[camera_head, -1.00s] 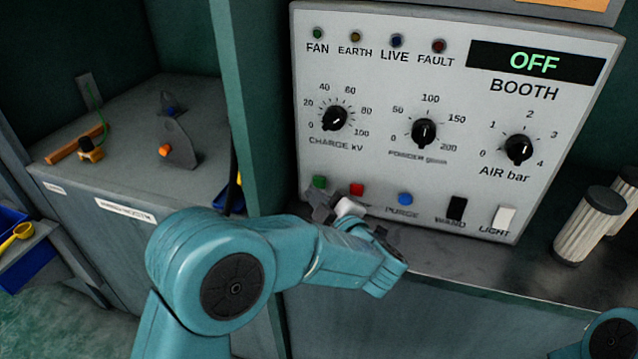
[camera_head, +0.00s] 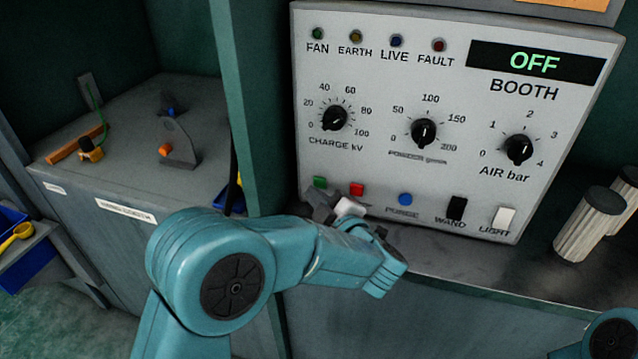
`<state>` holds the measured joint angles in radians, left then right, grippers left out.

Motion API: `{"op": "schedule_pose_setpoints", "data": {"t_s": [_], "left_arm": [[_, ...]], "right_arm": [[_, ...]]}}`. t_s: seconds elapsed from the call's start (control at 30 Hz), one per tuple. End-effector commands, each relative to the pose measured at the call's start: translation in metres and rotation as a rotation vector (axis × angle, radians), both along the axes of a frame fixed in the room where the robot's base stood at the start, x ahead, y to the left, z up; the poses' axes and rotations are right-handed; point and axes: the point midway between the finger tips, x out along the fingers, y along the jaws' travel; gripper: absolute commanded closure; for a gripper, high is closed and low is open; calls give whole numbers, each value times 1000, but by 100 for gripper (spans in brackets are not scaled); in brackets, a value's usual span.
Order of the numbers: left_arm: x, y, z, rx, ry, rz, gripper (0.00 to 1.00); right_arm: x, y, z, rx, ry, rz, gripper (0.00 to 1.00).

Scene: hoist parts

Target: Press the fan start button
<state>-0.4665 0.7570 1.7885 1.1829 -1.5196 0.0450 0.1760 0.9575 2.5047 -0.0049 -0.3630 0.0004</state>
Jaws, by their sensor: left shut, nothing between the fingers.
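The booth control panel (camera_head: 375,150) is a light box with dials, buttons and a display that reads OFF. A green button (camera_head: 319,182) sits at its lower left, beside a red button (camera_head: 357,189). The label under the green button is hidden by my gripper. A lamp marked FAN (camera_head: 318,34) is at the panel's top left and looks dim green. My left gripper (camera_head: 322,203) is shut and empty, just below the green button. I cannot tell whether its tip touches the panel. My right gripper is out of view.
A blue PURGE button (camera_head: 405,199), a black WAND switch (camera_head: 457,208) and a white LIGHT switch (camera_head: 504,217) lie to the right. Ribbed cylinders (camera_head: 588,224) stand at the right. A green post (camera_head: 250,110) borders the panel's left side.

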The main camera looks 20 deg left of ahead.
Motion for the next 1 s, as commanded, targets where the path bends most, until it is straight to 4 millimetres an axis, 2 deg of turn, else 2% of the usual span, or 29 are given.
{"op": "schedule_pose_setpoints", "data": {"t_s": [0.3, 1.0], "left_arm": [[8, 0, 0, 0, 0, 1, 100], [13, -1, 0, 0, 0, 0, 100]], "right_arm": [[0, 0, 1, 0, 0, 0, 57], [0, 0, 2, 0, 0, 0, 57]]}}
